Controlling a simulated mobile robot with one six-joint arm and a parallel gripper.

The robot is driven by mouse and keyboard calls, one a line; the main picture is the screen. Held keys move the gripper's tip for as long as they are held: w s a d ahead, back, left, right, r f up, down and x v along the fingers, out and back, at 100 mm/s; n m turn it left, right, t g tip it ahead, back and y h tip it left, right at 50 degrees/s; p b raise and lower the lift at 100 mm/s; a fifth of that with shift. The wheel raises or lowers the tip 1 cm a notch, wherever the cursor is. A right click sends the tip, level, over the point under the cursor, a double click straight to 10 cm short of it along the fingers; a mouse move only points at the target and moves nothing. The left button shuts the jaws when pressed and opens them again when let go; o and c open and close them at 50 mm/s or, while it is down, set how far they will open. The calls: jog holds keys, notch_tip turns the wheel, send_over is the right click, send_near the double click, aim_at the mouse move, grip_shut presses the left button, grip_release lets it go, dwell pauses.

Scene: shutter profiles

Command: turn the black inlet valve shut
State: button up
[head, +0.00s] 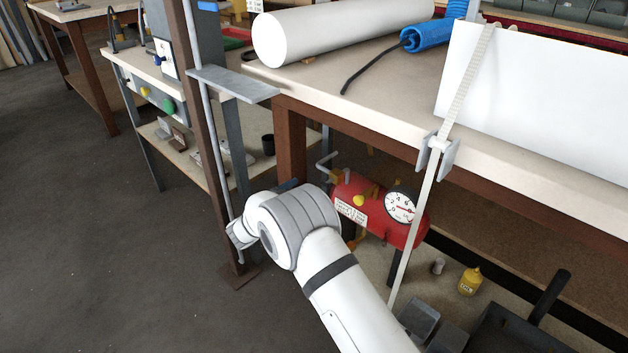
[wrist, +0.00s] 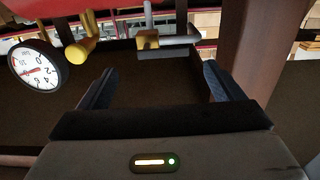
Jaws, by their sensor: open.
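A red tank (head: 372,211) with a round white gauge (head: 401,205) sits under the bench. At its left end is a brass fitting (head: 341,176) with a grey pipe-like lever (head: 324,161). In the wrist view the brass fitting (wrist: 147,40) and the grey bar (wrist: 180,41) lie ahead of my gripper (wrist: 160,68). A dark strip runs beside them; I cannot tell whether it is the black inlet valve. A yellow knob (wrist: 80,51) is to the left. My gripper is open and empty, its fingers apart and clear of the fitting. In the head view my wrist mostly hides it.
A rusty upright post (head: 206,130) with a grey plate (head: 235,84) stands left of my arm. The brown bench leg (head: 290,145) is close by. A white profile (head: 545,90) and strap overhang the bench. A yellow bottle (head: 470,281) stands at lower right. Floor at left is free.

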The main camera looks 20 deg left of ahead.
jog(key=b+x, duration=0.2)
jog(key=x, duration=0.3)
jog(key=shift+w, duration=0.4)
jog(key=c, duration=1)
